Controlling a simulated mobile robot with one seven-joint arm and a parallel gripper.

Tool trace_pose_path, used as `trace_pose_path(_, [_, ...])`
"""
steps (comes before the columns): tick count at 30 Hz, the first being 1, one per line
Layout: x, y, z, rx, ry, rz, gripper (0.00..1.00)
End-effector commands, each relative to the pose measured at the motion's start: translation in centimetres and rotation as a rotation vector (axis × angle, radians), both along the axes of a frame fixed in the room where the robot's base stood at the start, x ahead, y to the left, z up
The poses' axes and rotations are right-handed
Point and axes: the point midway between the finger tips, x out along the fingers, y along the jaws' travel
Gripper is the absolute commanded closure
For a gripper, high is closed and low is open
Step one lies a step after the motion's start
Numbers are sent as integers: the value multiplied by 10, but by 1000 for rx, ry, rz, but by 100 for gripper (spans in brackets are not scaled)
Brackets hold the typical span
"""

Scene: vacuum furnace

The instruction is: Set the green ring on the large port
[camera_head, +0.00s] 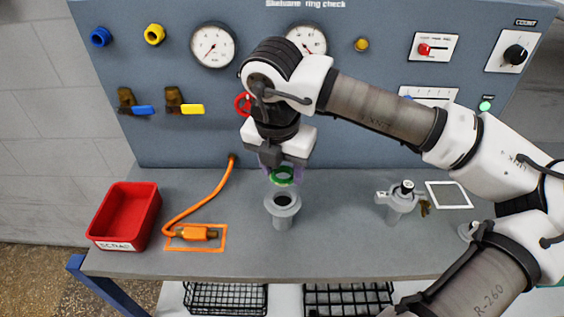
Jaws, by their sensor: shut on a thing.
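The green ring (283,175) is held between the fingers of my gripper (282,173), which points down. My gripper is shut on it. A grey flanged port (283,207) with a dark round opening stands upright on the bench, just below the ring in the picture. The ring appears above and slightly behind the port's rim; I cannot tell the exact gap. My wrist hides part of the panel behind.
A red scrap bin (126,213) stands at the bench's left. An orange connector (195,234) with a hose lies in an orange outline. A grey clamp-like fitting (398,203) stands right, near a white outline (449,195). The panel (200,120) rises behind.

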Motion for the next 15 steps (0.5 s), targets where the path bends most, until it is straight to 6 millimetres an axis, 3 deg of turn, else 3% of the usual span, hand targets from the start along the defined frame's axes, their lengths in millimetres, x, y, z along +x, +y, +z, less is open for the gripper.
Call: trace_pose_path(15, [0, 0, -27, 0, 1, 0, 75])
